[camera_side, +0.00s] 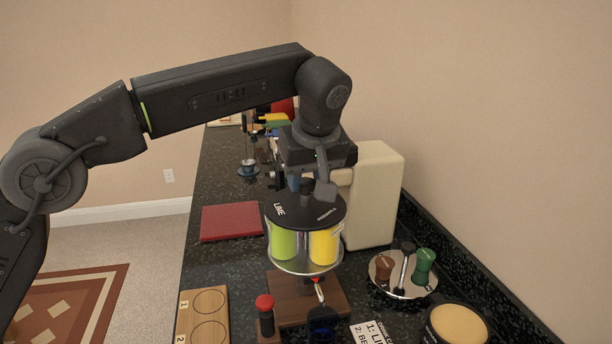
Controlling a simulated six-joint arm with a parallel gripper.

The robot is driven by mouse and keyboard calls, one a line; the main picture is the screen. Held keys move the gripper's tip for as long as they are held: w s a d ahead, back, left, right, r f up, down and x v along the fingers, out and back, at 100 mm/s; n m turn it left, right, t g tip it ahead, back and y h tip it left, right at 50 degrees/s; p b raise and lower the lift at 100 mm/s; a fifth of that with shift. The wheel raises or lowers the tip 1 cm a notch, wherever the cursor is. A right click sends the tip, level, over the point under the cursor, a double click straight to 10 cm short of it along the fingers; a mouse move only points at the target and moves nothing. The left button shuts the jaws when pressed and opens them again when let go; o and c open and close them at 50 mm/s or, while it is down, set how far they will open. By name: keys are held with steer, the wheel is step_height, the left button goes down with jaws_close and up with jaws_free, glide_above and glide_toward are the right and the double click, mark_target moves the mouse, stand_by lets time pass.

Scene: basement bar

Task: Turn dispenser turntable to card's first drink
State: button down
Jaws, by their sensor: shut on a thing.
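The dispenser turntable has a black round top (292,214) with white lettering; "LIME" reads at its left, and another label at the right is too small to read. Under the top hang a green container (283,241) at front left and a yellow container (323,247) at front right. My gripper (316,188) points down at the middle of the top and is shut on the turntable's knob, which the fingers mostly hide. The card (371,335) lies at the bottom edge, partly cut off; its lines begin "1: LI" and "2: BE".
A wooden board with numbered circles (203,318) and a red-topped tool (265,316) are in front. A red mat (231,222) lies left; a round tray (412,288) holds stoppers at right.

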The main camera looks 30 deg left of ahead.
steer(key=n+g, duration=0.1)
steer(key=n, duration=0.4)
steer(key=shift+w+g+y, duration=0.15)
steer(key=shift+g+y, duration=0.15)
steer(key=shift+g, duration=0.1)
steer(key=shift+n, duration=0.3)
steer(key=c, duration=0.7)
jaws_free()
